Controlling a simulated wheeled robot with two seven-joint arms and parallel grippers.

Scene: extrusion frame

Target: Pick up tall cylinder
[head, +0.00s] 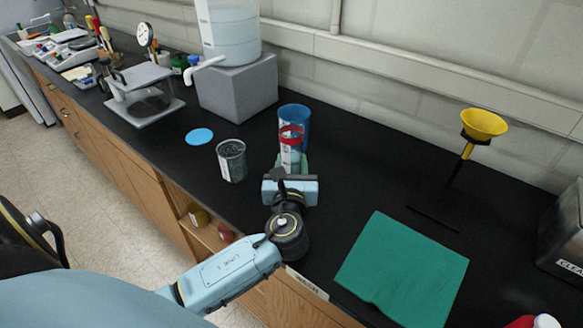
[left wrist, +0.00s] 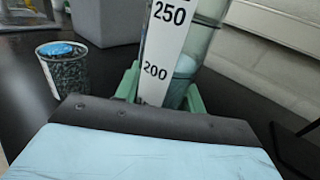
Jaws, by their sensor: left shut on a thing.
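The tall cylinder (head: 291,152) stands upright, with a white scale strip, a red band and a blue upper part. In the left wrist view the cylinder (left wrist: 166,55) shows the marks 250 and 200 and bluish-green contents. My left gripper (head: 292,164) is shut on its lower part, with green fingers on either side; the fingers also show in the left wrist view (left wrist: 160,90). The cylinder's base is hidden behind the gripper, so I cannot tell whether it touches the bench. My right gripper is out of view.
A dark patterned cup (head: 231,162) stands just left of the cylinder. A blue disc (head: 199,136) and a grey block (head: 238,90) under a large jug (head: 230,35) lie behind left. A green cloth (head: 402,270) is at front right, and a yellow funnel (head: 484,124) stands farther back.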

